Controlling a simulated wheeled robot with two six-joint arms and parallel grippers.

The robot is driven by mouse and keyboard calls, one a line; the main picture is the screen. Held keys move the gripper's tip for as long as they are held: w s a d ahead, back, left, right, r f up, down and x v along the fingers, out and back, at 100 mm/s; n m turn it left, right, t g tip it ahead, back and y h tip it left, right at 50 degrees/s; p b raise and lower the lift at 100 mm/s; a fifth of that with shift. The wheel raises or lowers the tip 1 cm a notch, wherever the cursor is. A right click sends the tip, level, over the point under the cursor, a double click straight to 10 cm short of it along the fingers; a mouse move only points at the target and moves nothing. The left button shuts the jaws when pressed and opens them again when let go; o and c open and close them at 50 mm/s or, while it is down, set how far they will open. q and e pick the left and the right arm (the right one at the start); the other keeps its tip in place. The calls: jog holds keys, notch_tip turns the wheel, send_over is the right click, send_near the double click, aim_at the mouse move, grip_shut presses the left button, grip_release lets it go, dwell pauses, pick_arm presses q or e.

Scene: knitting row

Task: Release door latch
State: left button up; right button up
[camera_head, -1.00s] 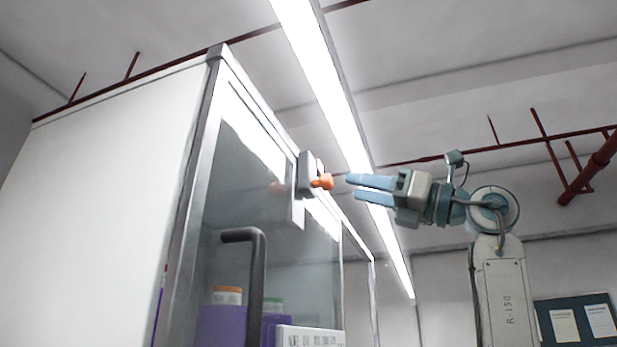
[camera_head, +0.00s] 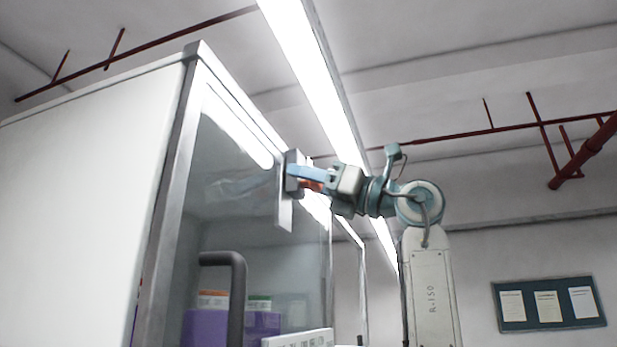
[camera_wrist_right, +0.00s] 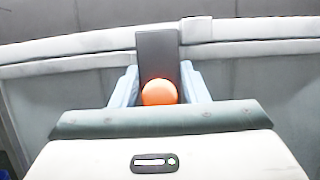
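The door latch is a grey block (camera_head: 292,157) high on the glass door's frame, with an orange knob (camera_head: 312,186) sticking out. In the right wrist view the knob (camera_wrist_right: 159,92) shows as a round orange end in front of a dark upright plate (camera_wrist_right: 158,54). My right gripper (camera_head: 302,178) is at the latch, its blue fingers on either side of the knob, tips near the grey block. In the right wrist view the gripper (camera_wrist_right: 158,76) straddles the knob with thin gaps, so it looks open. My left gripper is not in view.
The glass door (camera_head: 240,215) belongs to a large white cabinet (camera_head: 90,180) and has a dark bar handle (camera_head: 237,295) below the latch. Purple boxes (camera_head: 215,326) show behind the glass. A notice board (camera_head: 549,304) hangs on the wall at right.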

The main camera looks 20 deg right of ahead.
aim_at(293, 197)
grip_shut()
notch_tip(293, 197, down, 4)
jog(key=b, duration=0.2)
jog(key=shift+r+b, duration=0.15)
jog(key=shift+b, duration=0.25)
jog(key=shift+f, duration=0.2)
jog(key=shift+a, duration=0.1)
jog(key=shift+o, duration=1.6)
grip_release()
